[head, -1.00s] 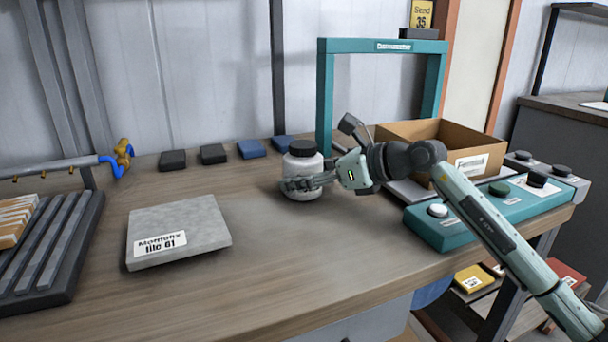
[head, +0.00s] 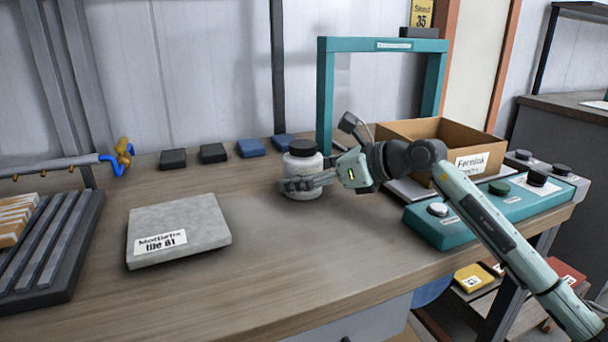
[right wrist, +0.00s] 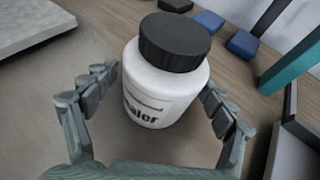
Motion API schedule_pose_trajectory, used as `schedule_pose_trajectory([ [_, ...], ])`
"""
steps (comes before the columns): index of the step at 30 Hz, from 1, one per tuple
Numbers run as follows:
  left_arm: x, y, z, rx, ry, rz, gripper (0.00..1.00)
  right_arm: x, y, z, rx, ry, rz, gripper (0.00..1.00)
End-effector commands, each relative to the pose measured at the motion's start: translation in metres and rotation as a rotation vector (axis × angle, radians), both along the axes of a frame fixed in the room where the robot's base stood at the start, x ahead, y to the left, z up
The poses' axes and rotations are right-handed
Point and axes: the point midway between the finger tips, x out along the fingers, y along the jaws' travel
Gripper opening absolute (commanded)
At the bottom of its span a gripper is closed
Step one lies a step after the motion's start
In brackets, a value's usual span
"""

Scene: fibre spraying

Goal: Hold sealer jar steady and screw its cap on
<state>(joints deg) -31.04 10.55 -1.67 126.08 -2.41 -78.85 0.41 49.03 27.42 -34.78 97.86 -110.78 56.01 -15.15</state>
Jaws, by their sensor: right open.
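The white sealer jar (head: 302,178) stands upright on the workbench, its black cap (head: 302,147) sitting on top. In the right wrist view the jar (right wrist: 160,92) shows part of its label, and the cap (right wrist: 174,42) covers its mouth. I cannot tell how tightly the cap is screwed. My right gripper (head: 292,185) is at the jar's lower body, coming from the right. In the right wrist view the open fingers (right wrist: 163,95) lie on both sides of the jar, with visible gaps beside it. My left gripper is not in view.
A grey tile (head: 180,228) lies left of the jar. A teal frame (head: 325,95), a cardboard box (head: 405,133) and a teal button panel (head: 445,232) stand to the right. Dark and blue blocks (head: 251,148) line the back. The bench front is clear.

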Motion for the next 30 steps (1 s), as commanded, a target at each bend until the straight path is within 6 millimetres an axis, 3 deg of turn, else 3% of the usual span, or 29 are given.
schedule_pose_trajectory([
  [5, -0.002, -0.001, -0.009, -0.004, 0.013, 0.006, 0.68, -0.014, -0.023, 0.01, -0.001, -0.002, -0.003, 0.84],
  [15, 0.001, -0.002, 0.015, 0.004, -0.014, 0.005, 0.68, -0.05, -0.077, 0.037, -0.002, -0.001, -0.002, 0.84],
  [21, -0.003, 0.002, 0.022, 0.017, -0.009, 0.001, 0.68, -0.06, -0.09, 0.045, 0.0, 0.0, 0.0, 0.84],
  [30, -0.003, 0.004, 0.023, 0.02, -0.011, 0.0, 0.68, -0.062, -0.092, 0.047, 0.001, -0.001, 0.0, 0.84],
])
